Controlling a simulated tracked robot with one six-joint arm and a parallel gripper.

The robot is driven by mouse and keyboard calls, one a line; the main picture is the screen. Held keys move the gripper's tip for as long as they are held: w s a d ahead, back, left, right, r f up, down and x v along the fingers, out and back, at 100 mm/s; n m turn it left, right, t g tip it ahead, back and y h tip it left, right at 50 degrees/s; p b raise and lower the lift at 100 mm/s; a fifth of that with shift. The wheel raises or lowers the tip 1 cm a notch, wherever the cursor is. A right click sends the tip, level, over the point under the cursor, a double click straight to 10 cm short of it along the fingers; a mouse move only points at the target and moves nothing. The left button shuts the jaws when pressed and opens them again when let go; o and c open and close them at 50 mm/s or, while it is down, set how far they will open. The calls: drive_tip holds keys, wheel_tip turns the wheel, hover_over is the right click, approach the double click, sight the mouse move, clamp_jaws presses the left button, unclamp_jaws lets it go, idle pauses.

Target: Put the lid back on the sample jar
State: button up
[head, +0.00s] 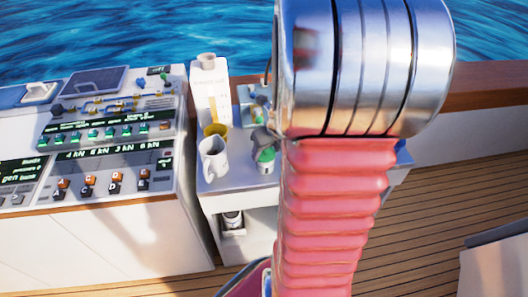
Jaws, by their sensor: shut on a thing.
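A small container with green and white sides (265,160) stands on the white side counter, close to the left edge of my arm. It may be the sample jar, but it is too small and partly covered to be sure. A grey rounded piece (261,138) shows right above it; I cannot tell whether this is a lid, part of the container or another thing. My arm, with polished metal rings and red bellows, fills the middle of the view and hides what lies behind it. My gripper is not visible.
A white mug (213,160), a yellow cup (216,130) and a white carton (209,88) stand left of the container. A control console (100,150) with buttons and displays fills the left. Wooden deck (430,190) and a wooden rail (490,87) lie to the right.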

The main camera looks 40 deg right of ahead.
idle(0.3)
drive_tip(key=o, duration=1.1)
drive_tip(key=shift+c, duration=0.2)
drive_tip(key=shift+o, duration=0.4)
drive_tip(key=o, duration=0.4)
drive_tip(key=shift+r, duration=0.15)
drive_tip(key=shift+r, duration=3.35)
clamp_jaws()
